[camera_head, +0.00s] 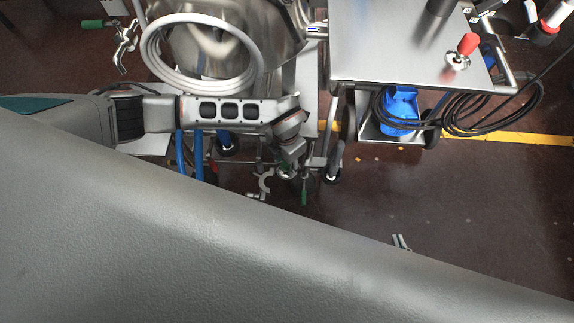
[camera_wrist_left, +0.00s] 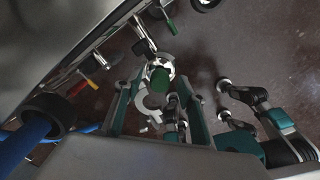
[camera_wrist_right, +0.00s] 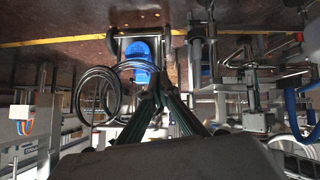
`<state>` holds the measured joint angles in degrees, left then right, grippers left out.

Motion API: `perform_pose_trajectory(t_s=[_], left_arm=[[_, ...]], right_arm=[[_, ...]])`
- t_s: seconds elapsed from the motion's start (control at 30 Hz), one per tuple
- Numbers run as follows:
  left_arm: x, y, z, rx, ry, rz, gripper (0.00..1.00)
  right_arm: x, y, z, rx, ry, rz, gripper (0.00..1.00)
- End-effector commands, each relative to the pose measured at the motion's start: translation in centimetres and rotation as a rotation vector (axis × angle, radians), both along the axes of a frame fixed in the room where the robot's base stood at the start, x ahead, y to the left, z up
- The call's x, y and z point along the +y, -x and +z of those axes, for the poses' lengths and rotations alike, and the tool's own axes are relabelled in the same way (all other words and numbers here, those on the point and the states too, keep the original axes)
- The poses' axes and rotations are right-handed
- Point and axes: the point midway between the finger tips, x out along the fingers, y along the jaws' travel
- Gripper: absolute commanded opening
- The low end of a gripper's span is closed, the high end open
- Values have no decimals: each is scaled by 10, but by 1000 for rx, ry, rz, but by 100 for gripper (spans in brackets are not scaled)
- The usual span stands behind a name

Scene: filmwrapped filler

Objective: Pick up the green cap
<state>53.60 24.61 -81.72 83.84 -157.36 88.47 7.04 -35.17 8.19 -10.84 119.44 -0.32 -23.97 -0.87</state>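The green cap (camera_wrist_left: 160,78) is a dark green round piece beside bright metal fittings in the left wrist view. My left gripper (camera_wrist_left: 158,98) is open, with its fingers on either side of the cap in that view; I cannot tell the distance to it. In the head view my left gripper (camera_head: 290,157) is above the pipework under the steel vessel, and I cannot make out the cap there. My right gripper (camera_wrist_right: 161,88) looks shut and empty in the right wrist view. Only its fingertips (camera_head: 401,243) show past my grey arm in the head view.
A steel vessel with a coiled white hose (camera_head: 155,52) stands behind my left arm. A steel table (camera_head: 400,55) is to its right, with a blue object (camera_head: 401,106) and black cables (camera_head: 505,115) below. Pipes and legs crowd my left gripper. Brown floor (camera_head: 450,190) is open at right.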

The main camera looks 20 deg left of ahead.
Motion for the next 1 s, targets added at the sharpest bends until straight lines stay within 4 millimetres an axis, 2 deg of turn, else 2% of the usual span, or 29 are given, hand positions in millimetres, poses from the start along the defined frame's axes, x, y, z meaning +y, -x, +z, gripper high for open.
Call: perform_pose_trajectory(t_s=[0.07,0.27,0.3,0.43,0.77,0.87,1.0], left_arm=[[0,1,-9,3,1,1,40],[0,-2,-7,-4,1,0,40],[0,-2,-7,-4,1,0,35],[0,-1,-7,-3,1,0,1],[0,-2,-6,-3,1,1,0],[0,-3,4,-6,1,0,0],[1,-5,30,-13,1,0,0]], right_arm=[[1,-4,4,-12,-5,1,0],[3,-16,15,-40,-7,3,0],[3,-17,16,-41,-7,4,0],[2,-16,14,-39,-4,6,0],[2,-9,10,-25,-1,10,0],[2,-9,13,-27,-1,9,0],[1,-10,20,-32,0,6,0]])
